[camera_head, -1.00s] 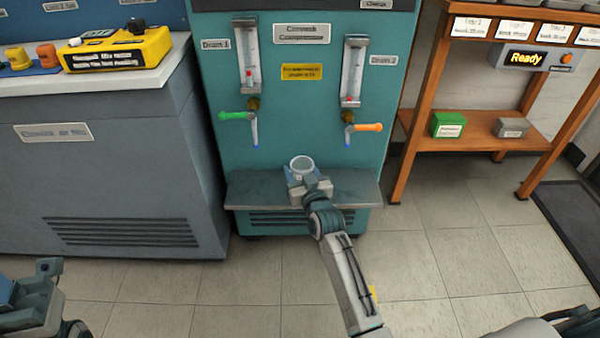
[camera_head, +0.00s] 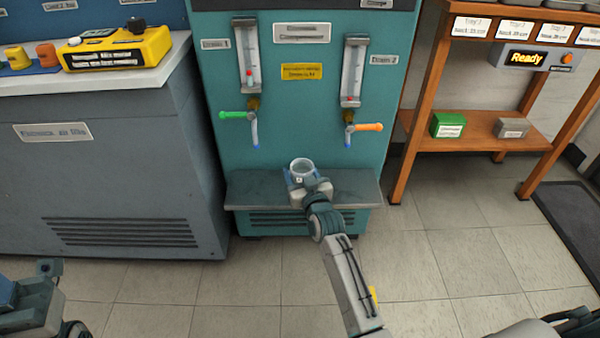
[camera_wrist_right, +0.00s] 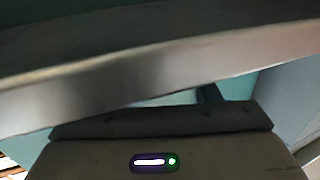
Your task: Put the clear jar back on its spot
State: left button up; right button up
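The clear jar (camera_head: 302,168) is a small, open-topped glass jar at the grey shelf (camera_head: 349,184) on the front of the teal compressor cabinet. My right gripper (camera_head: 301,183) is around the jar and looks shut on it, with the jar upright or nearly so. I cannot tell whether the jar's base touches the shelf, because the gripper hides it. In the right wrist view, a grey slab edge (camera_wrist_right: 120,75) crosses the picture and the jar does not show. Part of my left gripper (camera_head: 47,268) shows at the bottom left, and its opening is unclear.
Above the shelf are two taps, one with a green handle (camera_head: 232,115) and one with an orange handle (camera_head: 368,127), below two gauges. A blue-grey cabinet (camera_head: 110,185) stands left. A wooden rack (camera_head: 480,140) stands right.

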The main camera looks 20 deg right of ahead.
jog(key=o, duration=0.4)
jog(key=shift+s, duration=0.35)
jog(key=s+p, duration=0.2)
jog(key=s, duration=0.8)
jog(key=shift+d, duration=0.15)
jog(key=shift+s, duration=0.1)
